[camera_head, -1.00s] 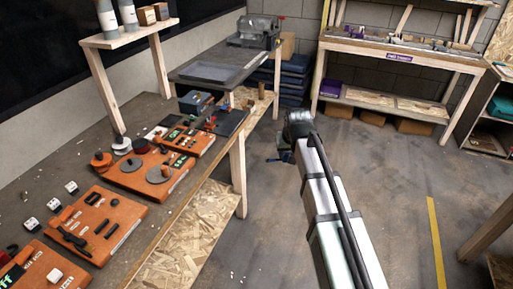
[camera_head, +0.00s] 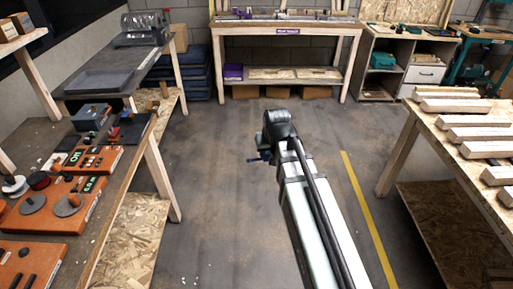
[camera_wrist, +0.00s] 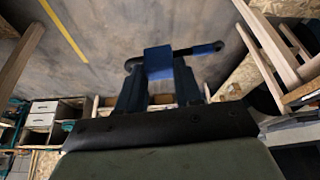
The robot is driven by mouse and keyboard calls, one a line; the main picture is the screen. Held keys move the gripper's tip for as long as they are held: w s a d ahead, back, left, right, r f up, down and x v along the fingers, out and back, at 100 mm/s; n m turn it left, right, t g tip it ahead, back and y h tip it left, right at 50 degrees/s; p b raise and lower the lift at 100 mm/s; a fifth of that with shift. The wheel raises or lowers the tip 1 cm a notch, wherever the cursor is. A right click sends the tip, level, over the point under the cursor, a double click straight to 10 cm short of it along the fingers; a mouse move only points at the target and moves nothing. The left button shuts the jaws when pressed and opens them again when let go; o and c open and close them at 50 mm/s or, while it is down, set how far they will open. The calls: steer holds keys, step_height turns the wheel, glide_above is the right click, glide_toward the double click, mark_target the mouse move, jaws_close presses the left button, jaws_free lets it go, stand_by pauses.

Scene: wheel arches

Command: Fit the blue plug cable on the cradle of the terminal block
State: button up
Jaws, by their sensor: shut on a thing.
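My gripper (camera_wrist: 160,85) is shut on the blue plug cable (camera_wrist: 157,60). In the wrist view its blue block sits between the two fingers, and a dark cable with a blue end reaches out to the right. In the head view my gripper (camera_head: 262,157) is small and dark, out over the open floor, with a bit of blue at its tip. I cannot make out the terminal block or its cradle for certain in any current view.
Orange boards (camera_head: 50,212) with parts stand on the workbench at the left. A bench with pale timber pieces (camera_head: 478,133) is at the right. A shelf table (camera_head: 285,30) stands at the back. The floor (camera_head: 215,200) between is clear, with a yellow line (camera_head: 367,215).

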steer(key=shift+s+d+f, duration=0.1)
steer(key=shift+s+d, duration=0.05)
steer(key=shift+s, duration=0.65)
steer(key=s+a+r+n+y, duration=0.15)
steer(key=s+a, duration=0.25)
steer(key=a, duration=0.7)
steer(key=s+a+n, duration=0.3)
steer(key=a, duration=0.8)
steer(key=s+a+r+n+g, duration=0.1)
steer(key=s+a+n, duration=0.2)
steer(key=s+a, duration=0.9)
steer(key=s+a+r+n+g+y, duration=0.1)
steer(key=s+a+n, duration=0.3)
steer(key=s+a, duration=0.8)
steer(key=s+a+r+n+g+y, duration=0.1)
steer(key=s+a+n, duration=0.3)
steer(key=s+a, duration=0.8)
steer(key=a+r+g, duration=0.1)
steer(key=a, duration=0.6)
steer(key=shift+s+r+g, duration=0.2)
steer(key=shift+r+g, duration=0.1)
steer(key=shift+r, duration=0.05)
steer(key=shift+n, duration=0.25)
steer(key=shift+f, duration=0.15)
steer(key=shift+f, duration=2.6)
steer(key=shift+f, duration=0.15)
